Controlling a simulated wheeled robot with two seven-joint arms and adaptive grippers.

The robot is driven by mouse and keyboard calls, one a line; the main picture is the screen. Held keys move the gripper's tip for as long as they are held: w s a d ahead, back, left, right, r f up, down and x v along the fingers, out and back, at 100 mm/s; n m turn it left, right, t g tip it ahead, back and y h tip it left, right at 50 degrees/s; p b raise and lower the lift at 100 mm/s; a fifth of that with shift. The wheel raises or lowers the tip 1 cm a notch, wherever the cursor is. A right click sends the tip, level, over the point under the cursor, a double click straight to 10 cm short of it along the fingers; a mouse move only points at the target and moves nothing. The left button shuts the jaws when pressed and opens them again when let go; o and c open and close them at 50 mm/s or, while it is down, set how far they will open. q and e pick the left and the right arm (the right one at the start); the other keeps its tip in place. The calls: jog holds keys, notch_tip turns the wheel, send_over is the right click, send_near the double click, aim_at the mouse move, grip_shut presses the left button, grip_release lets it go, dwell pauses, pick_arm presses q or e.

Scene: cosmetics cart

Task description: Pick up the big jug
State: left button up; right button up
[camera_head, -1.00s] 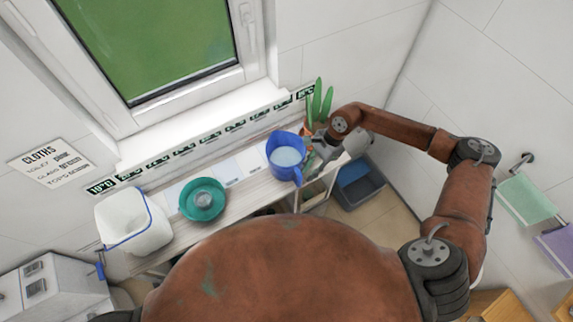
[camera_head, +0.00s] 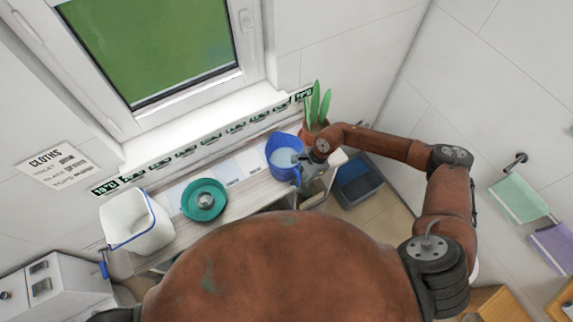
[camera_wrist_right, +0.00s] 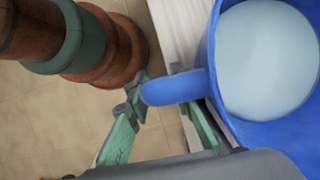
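The big jug (camera_head: 284,157) is blue and stands on the narrow shelf below the window, holding pale liquid. Its handle is on the right side, towards my right arm. My right gripper (camera_head: 303,160) is at that handle, its fingers small and partly hidden in the head view. In the right wrist view the jug (camera_wrist_right: 212,75) fills the right side and its blue handle (camera_wrist_right: 175,89) reaches between the two greenish fingers of the gripper (camera_wrist_right: 162,128). The fingers are apart, with gaps visible beside the handle. My left gripper is out of view.
A green round dish (camera_head: 204,200) and a white bucket with a blue rim (camera_head: 137,222) stand to the left on the shelf (camera_head: 247,197). A potted plant (camera_head: 317,108) stands close behind my right wrist. A dark blue bin (camera_head: 358,183) is on the floor to the right.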

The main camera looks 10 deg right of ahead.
grip_shut()
dwell(0.5)
jog(key=shift+w+r, duration=0.1)
jog(key=shift+r, duration=0.05)
